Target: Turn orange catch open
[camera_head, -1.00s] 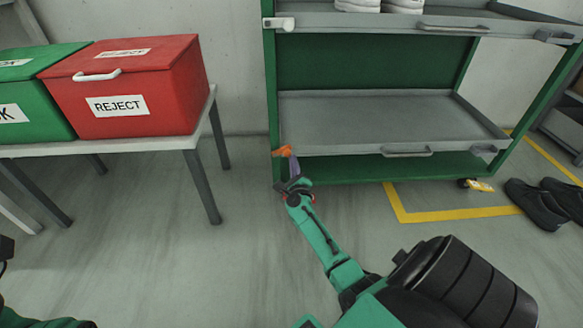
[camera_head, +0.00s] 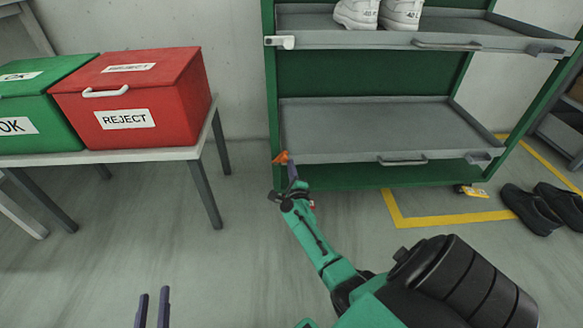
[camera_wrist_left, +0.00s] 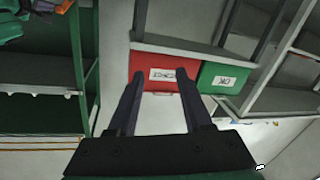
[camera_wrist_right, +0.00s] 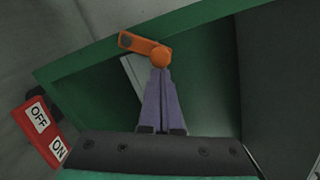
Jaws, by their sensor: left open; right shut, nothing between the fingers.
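The orange catch (camera_head: 281,158) is on the green front-left post of the rack, at the left end of the lower grey tray (camera_head: 345,158). In the right wrist view the catch (camera_wrist_right: 134,42) lies across the green frame, its arm pointing up-left from a round knob. My right gripper (camera_head: 292,168) is shut and empty. In its wrist view the purple fingertips (camera_wrist_right: 160,72) meet the lower edge of the knob; I cannot tell whether they touch. My left gripper (camera_head: 153,292) is open and empty over the floor, also seen open in its wrist view (camera_wrist_left: 160,78).
A table on the left bears a red REJECT box (camera_head: 180,105) and a green OK box (camera_head: 45,115). White shoes (camera_head: 380,12) stand on the upper tray. A red OFF/ON block (camera_wrist_right: 42,130) is near my right gripper. Black shoes (camera_head: 530,207) lie on the floor at right.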

